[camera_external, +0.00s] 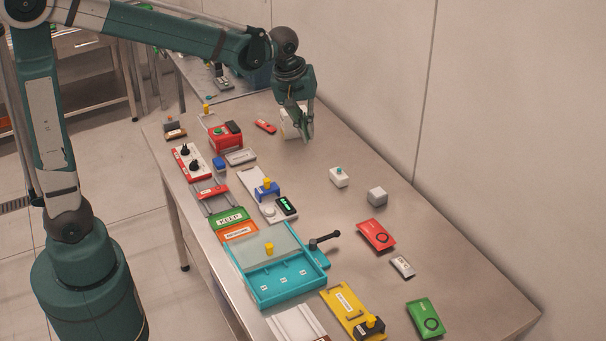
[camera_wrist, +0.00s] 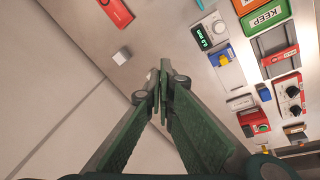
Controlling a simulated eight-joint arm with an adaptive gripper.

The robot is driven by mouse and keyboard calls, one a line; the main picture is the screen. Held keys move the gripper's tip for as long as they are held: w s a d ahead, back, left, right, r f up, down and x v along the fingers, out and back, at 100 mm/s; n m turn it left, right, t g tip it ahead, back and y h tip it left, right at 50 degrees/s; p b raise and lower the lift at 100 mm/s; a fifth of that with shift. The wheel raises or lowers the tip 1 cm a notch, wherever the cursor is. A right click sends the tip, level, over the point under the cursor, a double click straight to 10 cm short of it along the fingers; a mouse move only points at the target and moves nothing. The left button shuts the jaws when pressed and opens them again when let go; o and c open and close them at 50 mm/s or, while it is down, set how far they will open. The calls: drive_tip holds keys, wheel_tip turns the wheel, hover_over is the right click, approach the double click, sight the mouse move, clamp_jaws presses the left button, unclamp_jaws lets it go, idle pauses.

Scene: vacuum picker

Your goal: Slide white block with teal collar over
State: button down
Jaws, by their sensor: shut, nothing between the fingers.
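The white block with the teal collar (camera_external: 339,177) sits upright on the table, right of and nearer the camera than my gripper. In the wrist view a pale patch beside the fingertips may be this block, mostly hidden by the fingers. My gripper (camera_external: 304,136) points down over the far part of the table, apart from the block. In the wrist view my gripper's fingertips (camera_wrist: 160,82) are together, with nothing held.
A white object (camera_external: 289,125) is partly hidden behind my gripper. A red packet (camera_external: 376,235) lies nearer the camera. Devices and a teal tray (camera_external: 262,299) fill the left side.

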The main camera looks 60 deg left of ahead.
drive_tip(key=w+f+n+g, duration=0.2)
drive_tip(key=w+f+n, duration=0.2)
drive_tip(key=w+f, duration=0.5)
drive_tip(key=n+g, duration=0.1)
drive_tip(key=n, duration=0.2)
approach(350, 192)
drive_tip(key=d+r, duration=0.4)
drive_tip(key=shift+f, duration=0.2)
wheel_tip(350, 192, down, 9)
drive_tip(key=shift+f, duration=0.1)
drive_tip(key=a, duration=0.2)
drive_tip(key=shift+a+f, duration=0.2)
drive_tip(key=shift+a, duration=0.8)
